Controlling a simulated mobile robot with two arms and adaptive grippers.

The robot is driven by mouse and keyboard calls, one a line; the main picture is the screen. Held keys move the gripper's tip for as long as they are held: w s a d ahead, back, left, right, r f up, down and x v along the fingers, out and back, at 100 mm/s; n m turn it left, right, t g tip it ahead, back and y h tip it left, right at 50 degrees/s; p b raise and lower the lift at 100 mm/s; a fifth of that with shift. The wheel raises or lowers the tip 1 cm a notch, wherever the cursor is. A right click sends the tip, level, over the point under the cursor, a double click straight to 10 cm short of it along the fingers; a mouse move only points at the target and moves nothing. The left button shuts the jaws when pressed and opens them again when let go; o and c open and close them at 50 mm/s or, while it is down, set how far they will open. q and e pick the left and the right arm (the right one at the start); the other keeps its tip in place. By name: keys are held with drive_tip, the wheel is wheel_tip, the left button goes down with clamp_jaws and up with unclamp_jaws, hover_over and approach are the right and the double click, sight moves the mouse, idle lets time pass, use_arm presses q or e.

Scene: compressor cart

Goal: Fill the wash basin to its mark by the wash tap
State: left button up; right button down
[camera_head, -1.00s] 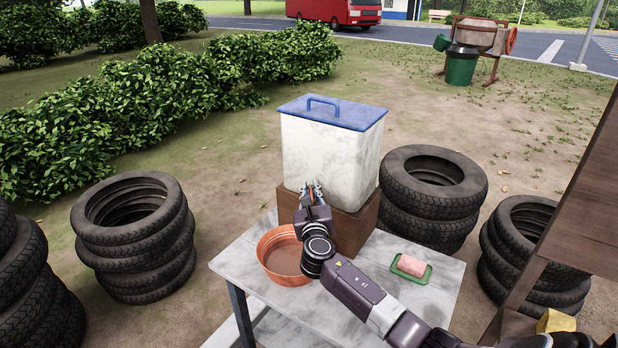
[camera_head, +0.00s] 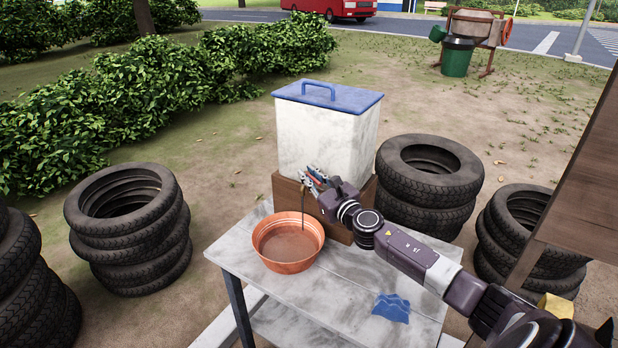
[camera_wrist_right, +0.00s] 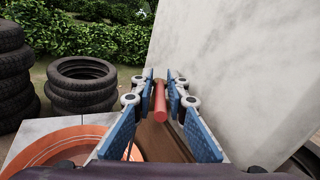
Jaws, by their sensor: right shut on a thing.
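The orange wash basin (camera_head: 290,267) stands on the grey table, with a brownish inside; I cannot make out its mark or water level. Its rim also shows in the right wrist view (camera_wrist_right: 60,137). Behind it, the white tank (camera_head: 325,140) with a blue lid sits on a wooden block. My right gripper (camera_head: 309,178) is at the tank's lower front. It is shut on the red tap lever (camera_wrist_right: 160,104), which lies between its blue pads. The tap body is mostly hidden. A thin dark line (camera_head: 303,212) runs down from there into the basin. My left gripper is not in view.
A blue cloth (camera_head: 391,308) lies on the table (camera_head: 330,300) at front right. Stacked tyres (camera_head: 130,240) stand left of the table, and more tyres (camera_head: 430,190) stand right of the tank. A wooden structure (camera_head: 580,215) rises at the right.

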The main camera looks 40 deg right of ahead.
drive_tip(key=c, duration=2.1)
unclamp_jaws()
drive_tip(key=shift+s, duration=0.1)
drive_tip(key=shift+s+a, duration=0.15)
drive_tip(key=shift+s, duration=1.8)
drive_tip(key=shift+s+a, duration=0.15)
drive_tip(key=shift+s, duration=1.8)
